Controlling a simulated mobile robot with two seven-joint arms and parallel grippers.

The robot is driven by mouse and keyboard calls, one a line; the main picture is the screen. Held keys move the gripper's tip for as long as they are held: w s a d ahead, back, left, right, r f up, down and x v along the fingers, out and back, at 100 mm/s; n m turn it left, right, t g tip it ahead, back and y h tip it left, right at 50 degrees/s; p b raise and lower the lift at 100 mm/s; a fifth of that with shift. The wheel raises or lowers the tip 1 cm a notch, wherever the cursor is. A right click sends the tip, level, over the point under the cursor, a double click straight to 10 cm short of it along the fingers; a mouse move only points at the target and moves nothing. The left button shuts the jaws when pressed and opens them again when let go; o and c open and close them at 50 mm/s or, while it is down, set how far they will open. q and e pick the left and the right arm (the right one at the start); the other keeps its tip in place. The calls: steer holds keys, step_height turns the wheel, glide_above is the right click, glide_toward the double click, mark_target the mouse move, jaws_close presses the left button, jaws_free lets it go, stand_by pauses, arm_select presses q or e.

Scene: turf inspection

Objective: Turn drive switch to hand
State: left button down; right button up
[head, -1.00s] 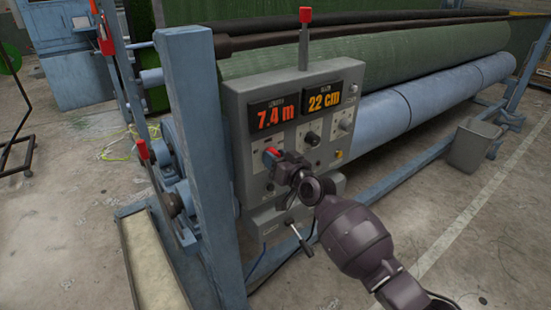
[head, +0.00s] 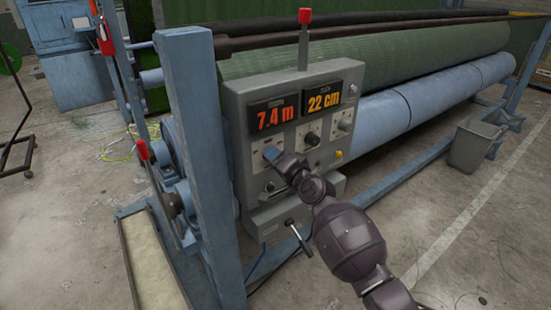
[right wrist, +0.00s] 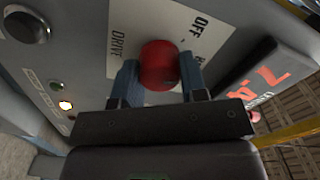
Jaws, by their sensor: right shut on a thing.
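The drive switch is a round red knob (right wrist: 160,65) on a white plate (right wrist: 125,30) marked DRIVE and OFF, with another marking partly hidden. The plate is on the grey control box (head: 240,130). My right gripper (right wrist: 160,85) is shut on the red knob, with one blue finger on each side of it. In the head view the right gripper (head: 271,154) reaches the left part of the box below the 7.4 m display, and its fingers and wrist hide the knob. The switch's pointer does not show clearly. My left gripper is not in view.
Two displays read 7.4 m (head: 275,115) and 22 cm (head: 323,101). Another dial (head: 311,139) sits right of the gripper. A small crank lever (head: 300,237) is below the box. A blue post (head: 198,150) stands close on the left. A green turf roll (head: 420,55) lies behind.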

steer(key=shift+f+m, duration=0.1)
steer(key=shift+m, duration=1.1)
steer(key=o, duration=0.9)
steer(key=p+v, duration=0.1)
steer(key=v, duration=1)
